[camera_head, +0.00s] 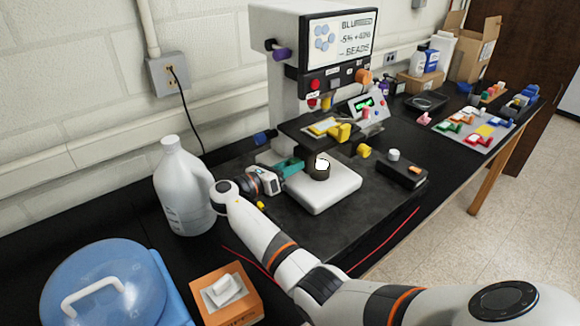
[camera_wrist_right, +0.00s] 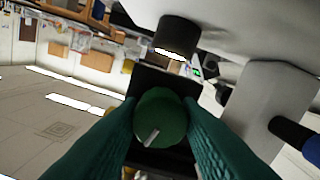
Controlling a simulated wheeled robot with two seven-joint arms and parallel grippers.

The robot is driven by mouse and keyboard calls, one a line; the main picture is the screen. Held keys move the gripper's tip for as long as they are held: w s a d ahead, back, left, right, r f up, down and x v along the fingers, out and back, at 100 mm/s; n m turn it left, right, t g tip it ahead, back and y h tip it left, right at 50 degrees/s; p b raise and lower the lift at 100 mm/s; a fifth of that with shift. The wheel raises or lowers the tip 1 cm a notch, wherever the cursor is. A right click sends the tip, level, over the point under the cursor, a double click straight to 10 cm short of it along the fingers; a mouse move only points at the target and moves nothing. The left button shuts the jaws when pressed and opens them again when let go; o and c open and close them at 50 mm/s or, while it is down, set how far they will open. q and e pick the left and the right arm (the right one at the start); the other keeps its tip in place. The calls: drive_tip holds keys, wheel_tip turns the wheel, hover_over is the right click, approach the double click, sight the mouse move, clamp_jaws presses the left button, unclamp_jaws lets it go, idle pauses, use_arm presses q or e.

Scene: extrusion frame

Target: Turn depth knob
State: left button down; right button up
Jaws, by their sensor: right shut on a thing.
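A white microscope-like instrument (camera_head: 285,75) stands against the wall on the black bench. My right gripper (camera_head: 296,165) reaches in low at its left side, beside a dark cylinder with a lit end (camera_head: 320,167). In the right wrist view, my right gripper's green fingers (camera_wrist_right: 160,122) are shut on a round dark green knob (camera_wrist_right: 163,110) with a pale mark on its face. In the head view that knob is hidden or too small to tell from the fingers. The dark cylinder (camera_wrist_right: 178,36) also shows in the wrist view. My left gripper is not in view.
A purple knob (camera_head: 281,54) and yellow knobs (camera_head: 364,151) stick out of the instrument. A screen (camera_head: 340,38) reads blurred beads. A white jug (camera_head: 184,188) stands close left of my right wrist. A black box (camera_head: 402,171) lies to the right. A blue-lidded container (camera_head: 105,285) is front left.

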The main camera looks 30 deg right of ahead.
drive_tip(key=m+b, duration=0.3)
drive_tip(key=m, duration=0.6)
drive_tip(key=shift+f, duration=0.1)
drive_tip(key=shift+m, duration=0.4)
idle(0.4)
drive_tip(key=o, duration=1)
drive_tip(key=shift+c, duration=0.2)
drive_tip(key=s+a, duration=0.1)
drive_tip(key=a, duration=1.1)
drive_tip(key=shift+p, duration=0.4)
